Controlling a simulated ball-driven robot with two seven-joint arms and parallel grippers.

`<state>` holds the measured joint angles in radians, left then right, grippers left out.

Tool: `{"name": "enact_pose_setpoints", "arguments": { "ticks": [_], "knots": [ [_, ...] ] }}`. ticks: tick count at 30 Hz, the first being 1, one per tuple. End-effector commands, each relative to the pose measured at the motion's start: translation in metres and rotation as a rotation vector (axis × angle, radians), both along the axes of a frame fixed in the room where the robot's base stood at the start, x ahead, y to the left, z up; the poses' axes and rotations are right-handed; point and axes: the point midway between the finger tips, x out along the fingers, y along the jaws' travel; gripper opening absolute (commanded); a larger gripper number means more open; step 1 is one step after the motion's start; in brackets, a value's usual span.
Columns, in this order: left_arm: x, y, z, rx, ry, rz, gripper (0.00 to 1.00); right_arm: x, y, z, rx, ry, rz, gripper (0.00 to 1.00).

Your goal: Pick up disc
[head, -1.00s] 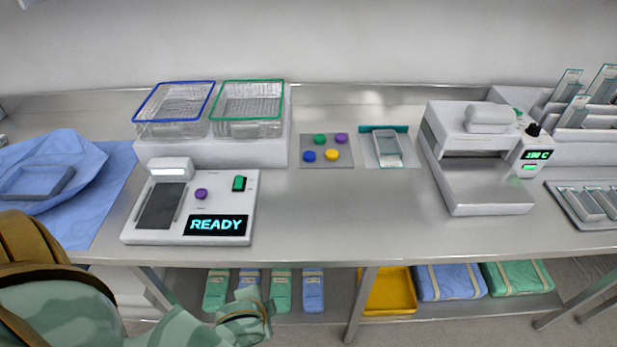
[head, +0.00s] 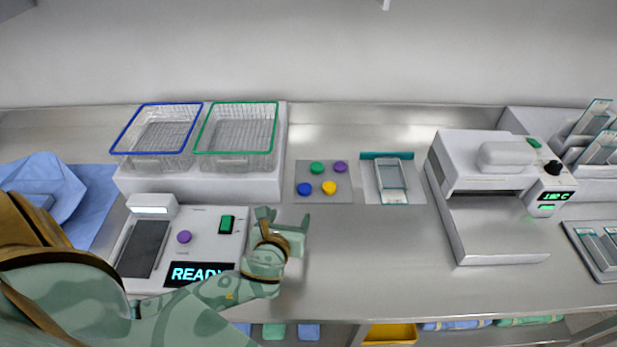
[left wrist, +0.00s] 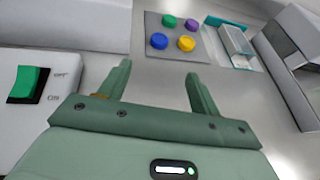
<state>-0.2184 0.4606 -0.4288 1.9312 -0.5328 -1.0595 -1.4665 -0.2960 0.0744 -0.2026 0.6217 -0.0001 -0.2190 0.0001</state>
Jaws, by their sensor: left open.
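Several coloured discs lie on a grey square mat (head: 324,198) on the bench: a green disc (head: 317,168), a purple disc (head: 340,167), a blue disc (head: 305,188) and a yellow disc (head: 329,188). Another purple disc (head: 184,237) sits on the white READY device. My left gripper (head: 284,221) is open and empty, in front of the mat and to its lower left. In the left wrist view its fingers (left wrist: 157,82) point towards the mat, with the blue disc (left wrist: 159,41) and yellow disc (left wrist: 186,44) beyond the tips. My right gripper is not in view.
The READY device (head: 208,219) stands just left of my gripper. Two wire baskets (head: 235,136) stand on a raised block behind. A glass slide holder (head: 391,180) lies right of the mat, and a white machine (head: 497,240) stands farther right. The bench front centre is clear.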

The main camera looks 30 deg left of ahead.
Motion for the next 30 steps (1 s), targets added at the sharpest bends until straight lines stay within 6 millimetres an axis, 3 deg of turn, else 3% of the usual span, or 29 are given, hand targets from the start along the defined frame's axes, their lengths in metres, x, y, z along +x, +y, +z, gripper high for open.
{"name": "enact_pose_setpoints", "arguments": {
  "ticks": [5, 12, 20, 30],
  "knots": [
    [0.027, 0.009, -0.013, 0.061, 0.008, -0.034, 0.63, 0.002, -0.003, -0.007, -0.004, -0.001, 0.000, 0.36],
    [0.077, 0.026, -0.037, 0.056, 0.009, -0.031, 0.63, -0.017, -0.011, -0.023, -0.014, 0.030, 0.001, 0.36],
    [0.101, 0.034, -0.047, 0.054, 0.009, -0.031, 0.63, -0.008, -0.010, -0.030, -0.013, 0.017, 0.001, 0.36],
    [0.140, 0.050, -0.069, 0.052, 0.010, -0.031, 0.63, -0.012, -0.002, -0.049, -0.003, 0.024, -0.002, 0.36]
  ]
}}
